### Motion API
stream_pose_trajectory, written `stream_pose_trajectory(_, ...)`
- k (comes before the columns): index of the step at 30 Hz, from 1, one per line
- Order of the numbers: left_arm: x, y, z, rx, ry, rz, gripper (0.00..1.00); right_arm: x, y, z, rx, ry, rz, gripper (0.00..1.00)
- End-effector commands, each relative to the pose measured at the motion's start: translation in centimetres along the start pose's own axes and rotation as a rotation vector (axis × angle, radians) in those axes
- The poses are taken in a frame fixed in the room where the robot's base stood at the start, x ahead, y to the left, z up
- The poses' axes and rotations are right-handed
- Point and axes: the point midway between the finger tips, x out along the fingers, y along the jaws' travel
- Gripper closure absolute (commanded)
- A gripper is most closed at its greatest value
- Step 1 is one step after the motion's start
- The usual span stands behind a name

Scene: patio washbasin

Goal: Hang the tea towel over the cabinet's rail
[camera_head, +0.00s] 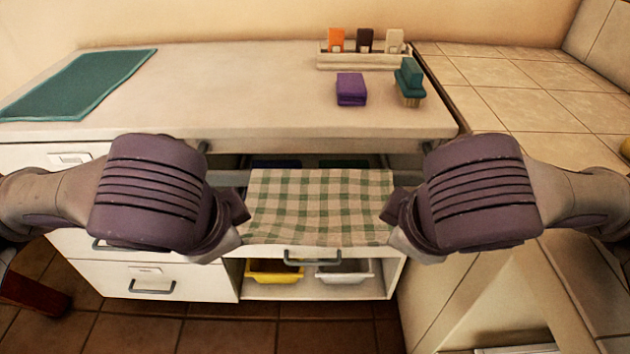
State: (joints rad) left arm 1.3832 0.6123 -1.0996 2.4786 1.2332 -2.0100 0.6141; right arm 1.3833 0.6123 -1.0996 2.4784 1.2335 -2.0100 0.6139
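The tea towel (318,205), cream with green checks, is spread flat between my two grippers in front of the cabinet. My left gripper (240,222) is at its left edge and my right gripper (394,220) is at its right edge; both appear closed on the cloth, though their bulky housings partly hide the fingers. The grey rail (228,178) runs below the countertop, with brackets at both ends. The towel's far edge is at about the rail's height in the picture and hides its middle. I cannot tell whether the cloth lies over the rail.
The white cabinet (185,276) has drawers and an open lower shelf with a yellow bin (274,272) and a white bin (344,272). On the countertop (250,95) are a teal mat (80,85), purple block (351,89), teal brush (410,80) and small rack (365,61). A tiled counter (520,90) adjoins at right.

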Motion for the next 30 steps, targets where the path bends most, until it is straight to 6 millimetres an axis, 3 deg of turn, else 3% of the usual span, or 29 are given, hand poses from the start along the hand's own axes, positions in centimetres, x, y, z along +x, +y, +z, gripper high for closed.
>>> stream_pose_trajectory(7,0.0,0.0,0.0,0.0,-0.001,0.0,1.0,0.0,0.0,0.0,0.0,0.0,0.0,1.0)
stream_pose_trajectory(15,0.0,0.0,0.0,0.0,-0.001,0.0,0.58,0.0,0.0,0.0,0.0,0.0,0.0,0.58)
stream_pose_trajectory(26,0.0,0.0,0.0,0.0,0.0,0.0,0.58,0.0,0.0,0.0,0.0,0.0,0.0,0.58)
stream_pose_trajectory(30,-1.1,-0.5,-0.3,0.0,0.0,0.0,0.58,-1.1,0.5,-0.3,0.0,0.0,0.0,0.58)
